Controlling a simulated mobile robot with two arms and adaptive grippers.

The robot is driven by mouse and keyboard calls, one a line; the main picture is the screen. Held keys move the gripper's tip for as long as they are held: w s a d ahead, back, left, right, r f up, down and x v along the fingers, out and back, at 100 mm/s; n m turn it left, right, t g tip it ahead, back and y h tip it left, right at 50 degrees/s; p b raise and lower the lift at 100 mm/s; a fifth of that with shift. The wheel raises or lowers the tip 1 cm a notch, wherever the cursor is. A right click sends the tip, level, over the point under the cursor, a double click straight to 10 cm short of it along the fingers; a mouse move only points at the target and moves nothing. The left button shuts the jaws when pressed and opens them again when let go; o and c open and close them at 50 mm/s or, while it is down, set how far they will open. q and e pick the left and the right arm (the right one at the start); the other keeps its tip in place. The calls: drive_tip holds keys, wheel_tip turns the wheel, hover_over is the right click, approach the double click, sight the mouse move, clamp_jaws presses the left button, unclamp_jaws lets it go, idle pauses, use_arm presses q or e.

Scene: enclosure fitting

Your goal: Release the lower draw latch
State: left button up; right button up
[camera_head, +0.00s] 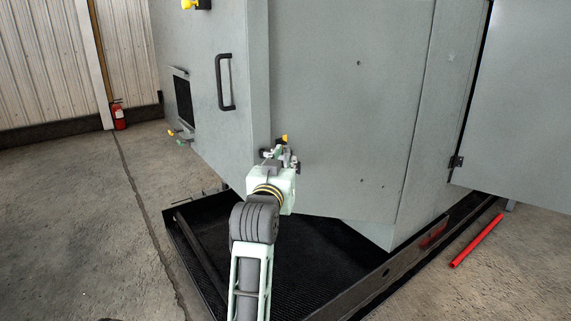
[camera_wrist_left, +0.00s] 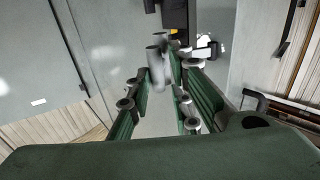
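The grey enclosure (camera_head: 335,95) fills the middle of the head view. My left gripper (camera_head: 279,157) is in front of the lower part of its corner. A small latch with a yellow tip (camera_head: 284,138) shows just above the fingers there; my gripper hides most of it. In the left wrist view, the gripper's green-padded fingers (camera_wrist_left: 159,82) stand apart. A grey rounded piece (camera_wrist_left: 155,62), seemingly the latch handle, lies between their tips. I cannot tell whether the pads touch it. A dark part with yellow (camera_wrist_left: 176,18) is beyond the fingers. My right gripper is not in view.
A black door handle (camera_head: 225,82) is left of the gripper. Another yellow-tipped fitting (camera_head: 190,4) is high on the left. A black tray (camera_head: 300,265) lies beneath the enclosure. A panel (camera_head: 520,100) stands open at right. A red bar (camera_head: 476,240) lies on the floor.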

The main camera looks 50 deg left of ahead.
use_arm(q)
drive_tip(key=shift+o, duration=0.7)
drive_tip(key=shift+d, duration=0.1)
drive_tip(key=v, duration=0.7)
drive_tip(key=shift+s, duration=0.2)
drive_tip(key=shift+c, duration=0.2)
